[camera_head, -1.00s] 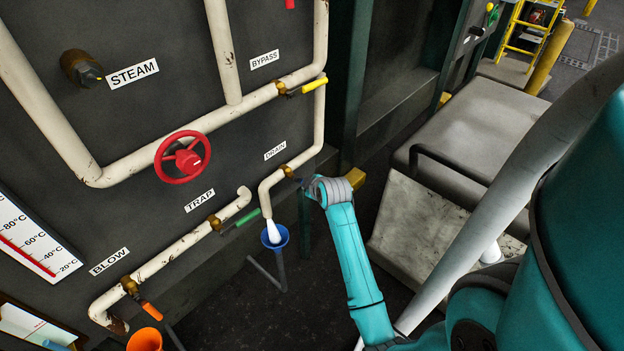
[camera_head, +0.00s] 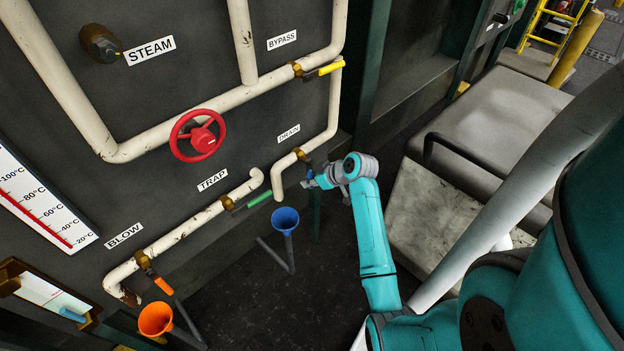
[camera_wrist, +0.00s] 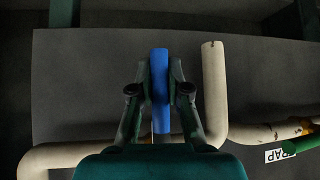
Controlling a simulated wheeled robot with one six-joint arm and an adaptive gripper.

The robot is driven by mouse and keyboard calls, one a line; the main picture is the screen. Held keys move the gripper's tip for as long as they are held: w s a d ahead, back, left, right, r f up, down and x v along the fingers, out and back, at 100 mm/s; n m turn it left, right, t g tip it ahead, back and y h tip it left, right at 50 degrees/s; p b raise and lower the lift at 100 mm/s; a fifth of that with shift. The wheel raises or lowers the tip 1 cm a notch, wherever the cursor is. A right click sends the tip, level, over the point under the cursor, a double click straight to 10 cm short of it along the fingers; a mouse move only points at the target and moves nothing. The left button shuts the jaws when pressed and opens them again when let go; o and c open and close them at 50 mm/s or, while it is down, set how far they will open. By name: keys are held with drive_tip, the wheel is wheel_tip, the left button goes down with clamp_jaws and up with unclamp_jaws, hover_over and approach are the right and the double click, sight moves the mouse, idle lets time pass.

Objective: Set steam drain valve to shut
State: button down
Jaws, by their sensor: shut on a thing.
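The drain valve (camera_head: 300,154) sits on the white pipe beside the DRAIN label (camera_head: 289,134). Its blue handle (camera_wrist: 160,75) points away from the pipe, across its run, and also shows in part in the head view (camera_head: 309,173). My gripper (camera_head: 314,182) is shut on the handle. In the wrist view, the gripper (camera_wrist: 159,92) has one finger on each side of the handle. The drain pipe's open end (camera_head: 278,197) stands above a blue funnel (camera_head: 286,219), with no white flow between them.
A green trap handle (camera_head: 259,200), a yellow bypass handle (camera_head: 331,68), an orange blow handle (camera_head: 163,285) and a red steam wheel (camera_head: 198,136) are on nearby pipes. A grey block (camera_head: 440,215) stands right of my arm. The floor below the pipes is mostly clear.

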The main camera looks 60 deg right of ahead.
drive_tip(key=shift+a+f, duration=0.1)
idle(0.4)
drive_tip(key=c, duration=1.1)
unclamp_jaws()
drive_tip(key=v, duration=1.2)
